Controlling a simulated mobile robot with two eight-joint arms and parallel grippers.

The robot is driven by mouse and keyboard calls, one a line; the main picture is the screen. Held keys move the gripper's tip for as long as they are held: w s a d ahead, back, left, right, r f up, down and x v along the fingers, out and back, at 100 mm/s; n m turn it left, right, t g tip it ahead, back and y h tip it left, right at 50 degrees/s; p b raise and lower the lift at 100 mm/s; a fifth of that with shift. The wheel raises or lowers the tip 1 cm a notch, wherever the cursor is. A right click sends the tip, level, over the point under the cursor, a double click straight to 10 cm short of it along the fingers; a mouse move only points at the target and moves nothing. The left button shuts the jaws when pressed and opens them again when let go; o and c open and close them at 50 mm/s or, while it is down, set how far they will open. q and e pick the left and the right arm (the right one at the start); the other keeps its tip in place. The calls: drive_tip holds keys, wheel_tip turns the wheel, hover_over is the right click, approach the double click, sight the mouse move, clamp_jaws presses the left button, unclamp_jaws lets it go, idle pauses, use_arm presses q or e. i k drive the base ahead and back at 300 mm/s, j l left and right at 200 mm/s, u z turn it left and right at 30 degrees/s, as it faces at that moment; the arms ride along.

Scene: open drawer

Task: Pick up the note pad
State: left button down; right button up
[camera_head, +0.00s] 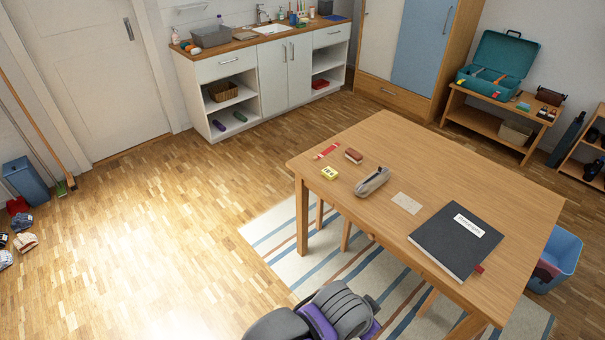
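On the wooden table lies a large black book or pad (457,240) with a white label, near the right front edge, a red tab sticking out at its side. A small flat pale sheet or pad (407,203) lies to its left. A small yellow block (329,173) with dark marks lies near the table's left edge. I cannot tell for sure which of these is the note pad. Nothing touches these things.
The table (420,155) also bears a grey pencil case (372,182), a red-brown block (353,155) and a red strip (327,151). Its back right part is bare. A blue bin (560,255) stands at right, a striped rug (285,240) beneath. The floor at left is open.

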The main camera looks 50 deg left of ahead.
sight(330, 174)
drive_tip(key=u, duration=1.65)
drive_tip(key=i+j, duration=0.3)
drive_tip(key=i+j+u, duration=0.1)
drive_tip(key=i+j, duration=0.2)
drive_tip(key=i, duration=0.25)
drive_tip(key=i+j, duration=0.25)
drive_tip(key=i, duration=0.15)
drive_tip(key=i+j+u, duration=0.1)
drive_tip(key=i+j, duration=0.15)
drive_tip(key=i, duration=0.2)
